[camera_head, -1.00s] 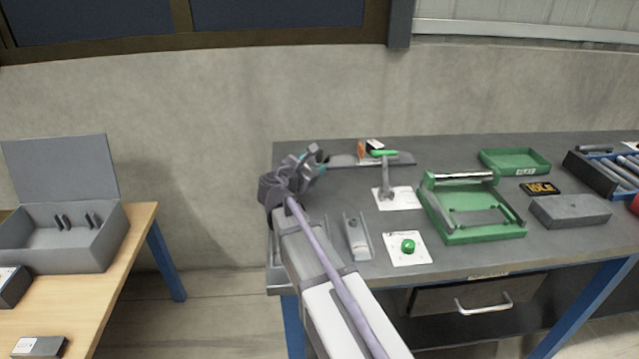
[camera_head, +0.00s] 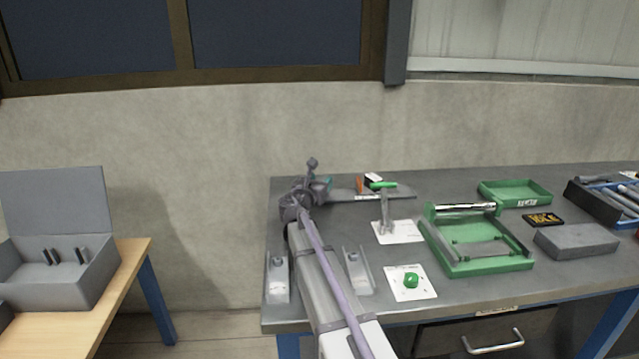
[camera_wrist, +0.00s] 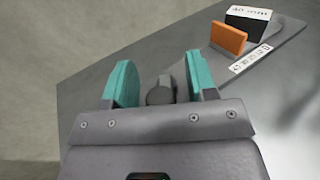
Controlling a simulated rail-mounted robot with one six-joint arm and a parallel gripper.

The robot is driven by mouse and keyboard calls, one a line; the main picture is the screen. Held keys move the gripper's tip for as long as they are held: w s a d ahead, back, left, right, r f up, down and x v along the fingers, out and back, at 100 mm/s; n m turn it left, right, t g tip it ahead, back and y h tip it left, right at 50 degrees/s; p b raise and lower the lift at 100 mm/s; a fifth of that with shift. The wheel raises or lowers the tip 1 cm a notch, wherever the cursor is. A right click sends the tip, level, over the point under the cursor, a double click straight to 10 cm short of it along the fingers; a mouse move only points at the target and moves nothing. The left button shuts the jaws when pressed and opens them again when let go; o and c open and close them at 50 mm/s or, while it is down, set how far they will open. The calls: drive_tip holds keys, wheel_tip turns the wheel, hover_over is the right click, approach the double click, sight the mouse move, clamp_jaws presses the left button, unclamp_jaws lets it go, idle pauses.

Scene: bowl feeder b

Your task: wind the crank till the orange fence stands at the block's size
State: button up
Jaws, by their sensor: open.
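The orange fence (camera_wrist: 228,38) stands upright on the grey rail plate in the wrist view, and shows small in the head view (camera_head: 360,185). The black block (camera_wrist: 248,18) with a white top marked "40 mm" stands just behind it; I cannot tell whether they touch. A scale label (camera_wrist: 250,58) lies beside the fence, too slanted to read. My gripper (camera_wrist: 160,82) is open, its two teal fingers apart. A dark round knob (camera_wrist: 160,94), seemingly the crank's, shows between them with no visible contact. In the head view my gripper (camera_head: 326,184) is at the rail's left end, mostly hidden.
Right of the rail are a T-shaped stand (camera_head: 386,212), a green frame fixture (camera_head: 490,265), a green tray (camera_head: 515,191) and a grey slab (camera_head: 575,241). A card with a green knob (camera_head: 411,281) lies in front. A grey box (camera_head: 60,270) stands on the left table.

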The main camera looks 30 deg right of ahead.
drive_tip(key=shift+c, duration=0.5)
drive_tip(key=c, duration=0.8)
drive_tip(key=shift+c, duration=0.2)
drive_tip(key=shift+w+m+g+h, duration=0.15)
drive_tip(key=shift+m+g+h, duration=0.15)
drive_tip(key=shift+g, duration=0.1)
drive_tip(key=g, duration=0.1)
drive_tip(key=m+g+h, duration=0.1)
drive_tip(key=w+m+g, duration=0.1)
drive_tip(key=shift+a+h, duration=0.25)
drive_tip(key=shift+h, duration=0.15)
drive_tip(key=m+g, duration=0.1)
drive_tip(key=g, duration=0.1)
drive_tip(key=m+g+h, duration=0.1)
drive_tip(key=m+g, duration=0.1)
drive_tip(key=shift+w+a, duration=0.15)
drive_tip(key=shift+w, duration=0.25)
drive_tip(key=m+g, duration=0.1)
drive_tip(key=g, duration=0.2)
drive_tip(key=w+m+g, duration=0.1)
drive_tip(key=m+g, duration=0.1)
drive_tip(key=shift+m+g, duration=0.3)
drive_tip(key=shift+g, duration=0.1)
drive_tip(key=shift+w+m+g, duration=0.15)
drive_tip(key=shift+m+g, duration=1.05)
drive_tip(key=shift+g, duration=0.6)
drive_tip(key=shift+g+y, duration=0.3)
